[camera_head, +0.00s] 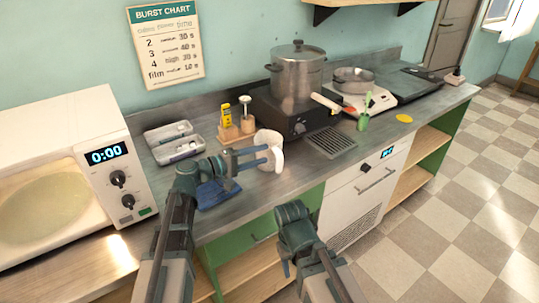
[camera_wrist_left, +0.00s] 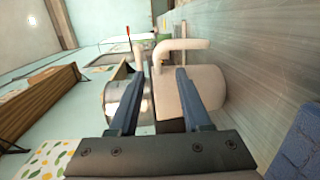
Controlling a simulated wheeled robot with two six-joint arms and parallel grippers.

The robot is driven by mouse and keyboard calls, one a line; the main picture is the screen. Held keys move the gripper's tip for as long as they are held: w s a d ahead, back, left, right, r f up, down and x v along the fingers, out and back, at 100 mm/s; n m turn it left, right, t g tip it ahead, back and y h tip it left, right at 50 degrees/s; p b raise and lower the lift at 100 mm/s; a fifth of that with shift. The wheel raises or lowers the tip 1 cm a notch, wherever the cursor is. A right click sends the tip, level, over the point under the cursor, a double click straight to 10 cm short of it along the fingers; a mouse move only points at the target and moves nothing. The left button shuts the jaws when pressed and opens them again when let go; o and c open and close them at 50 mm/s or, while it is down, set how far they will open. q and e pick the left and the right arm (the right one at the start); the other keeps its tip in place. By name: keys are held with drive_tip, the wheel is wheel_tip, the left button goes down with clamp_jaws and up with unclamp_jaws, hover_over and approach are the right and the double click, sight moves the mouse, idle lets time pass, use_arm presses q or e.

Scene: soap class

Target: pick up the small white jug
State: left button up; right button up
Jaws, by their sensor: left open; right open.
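The small white jug (camera_head: 268,139) stands upright on the metal counter, its handle toward the front right. My left gripper (camera_head: 264,155) is open, its fingers level with the jug and close to its near left side. In the left wrist view the jug (camera_wrist_left: 205,88) lies ahead, mostly right of centre. One finger overlaps it and the handle reaches between the fingertips (camera_wrist_left: 155,75). Whether a finger touches it I cannot tell. My right gripper (camera_head: 285,268) is low in front of the counter, open and empty; its fingertips are hard to make out.
A blue cloth (camera_head: 217,194) lies under my left wrist. Behind the jug stand a wooden holder (camera_head: 229,133) and a large pot (camera_head: 296,78) on a burner. A metal tray (camera_head: 175,141) and a microwave (camera_head: 68,180) are left.

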sight(273, 152)
use_arm(q)
drive_tip(key=shift+s+x, duration=0.15)
drive_tip(key=shift+x, duration=1.2)
drive_tip(key=shift+s+x, duration=0.1)
drive_tip(key=shift+x, duration=1.25)
drive_tip(key=shift+s+d+r, duration=0.1)
drive_tip(key=shift+r, duration=0.1)
clamp_jaws()
